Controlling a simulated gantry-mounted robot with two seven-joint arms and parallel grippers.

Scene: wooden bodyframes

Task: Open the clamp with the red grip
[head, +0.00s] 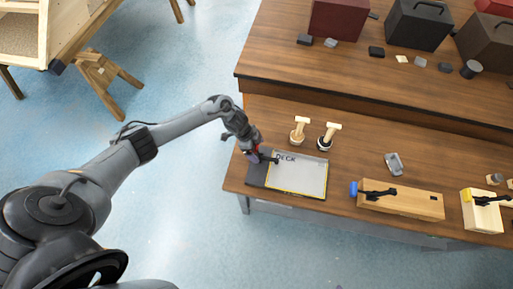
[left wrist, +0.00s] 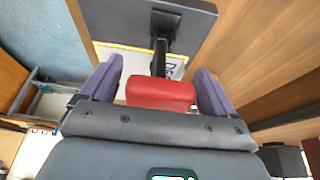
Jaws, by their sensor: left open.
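The clamp has a red grip (left wrist: 160,93) and a black arm (left wrist: 161,45), and it is mounted on a dark board. In the head view the black clamp arm (head: 270,159) reaches over a light sheet (head: 298,175) with lettering. My left gripper (head: 258,156) is at the clamp's left end and mostly hides the grip there. In the left wrist view my left gripper (left wrist: 158,67) is open, with its two purple fingers on either side of the red grip. A gap shows on both sides. My right gripper is not in view.
Two stamps with wooden handles (head: 299,129) stand behind the sheet. To the right are a wooden block with a blue-grip clamp (head: 376,193), a small grey tray (head: 394,164) and a block with a yellow-grip clamp (head: 482,212). Boxes stand on the raised rear shelf (head: 310,70).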

